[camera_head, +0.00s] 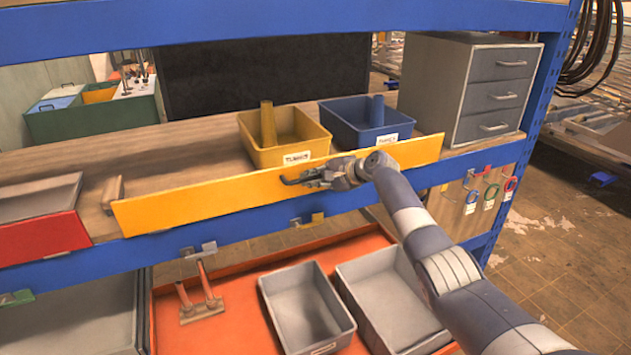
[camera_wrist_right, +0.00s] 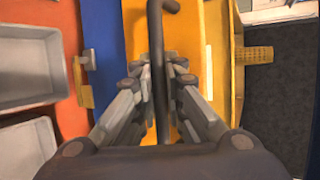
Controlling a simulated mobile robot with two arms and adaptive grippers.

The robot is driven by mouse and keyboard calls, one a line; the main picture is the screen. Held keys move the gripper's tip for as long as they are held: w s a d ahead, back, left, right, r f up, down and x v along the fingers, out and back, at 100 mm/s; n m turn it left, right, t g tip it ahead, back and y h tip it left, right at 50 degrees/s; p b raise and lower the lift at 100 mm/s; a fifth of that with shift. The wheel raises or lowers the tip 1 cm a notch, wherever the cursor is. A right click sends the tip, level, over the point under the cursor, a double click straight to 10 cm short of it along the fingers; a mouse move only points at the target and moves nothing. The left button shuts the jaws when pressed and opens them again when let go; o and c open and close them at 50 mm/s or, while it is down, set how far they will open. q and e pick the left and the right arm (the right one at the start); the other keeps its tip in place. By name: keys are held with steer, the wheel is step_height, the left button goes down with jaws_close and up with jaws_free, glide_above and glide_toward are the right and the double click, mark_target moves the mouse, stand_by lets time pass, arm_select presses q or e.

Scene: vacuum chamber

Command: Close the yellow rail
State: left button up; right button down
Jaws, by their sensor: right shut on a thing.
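The yellow rail (camera_head: 220,196) is a long flat board along the front of the blue shelf, in front of the bins. In the right wrist view the rail (camera_wrist_right: 187,45) runs up the middle, with a dark hooked handle (camera_wrist_right: 157,50) on it. My right gripper (camera_head: 308,179) is at the middle of the rail. In the right wrist view the fingers of my right gripper (camera_wrist_right: 163,90) close around the dark handle from both sides. The handle's hooked end shows past the fingers. My left gripper is not in view.
A yellow bin (camera_head: 283,152) and a blue bin (camera_head: 365,138) stand behind the rail. A grey drawer cabinet (camera_head: 470,90) stands at the right. A red drawer (camera_head: 45,237) is at the left. Grey bins (camera_head: 305,300) sit on an orange tray (camera_head: 235,335) below.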

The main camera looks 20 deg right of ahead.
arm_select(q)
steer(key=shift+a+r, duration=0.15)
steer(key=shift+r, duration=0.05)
arm_select(e)
steer(key=shift+w+r, duration=0.2)
steer(key=shift+r, duration=0.05)
stand_by(0.3)
steer(key=c, duration=1.9)
jaws_free()
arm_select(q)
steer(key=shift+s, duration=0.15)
arm_select(e)
steer(key=shift+s, duration=0.1)
steer(key=v, duration=1.2)
steer(key=shift+r, duration=0.25)
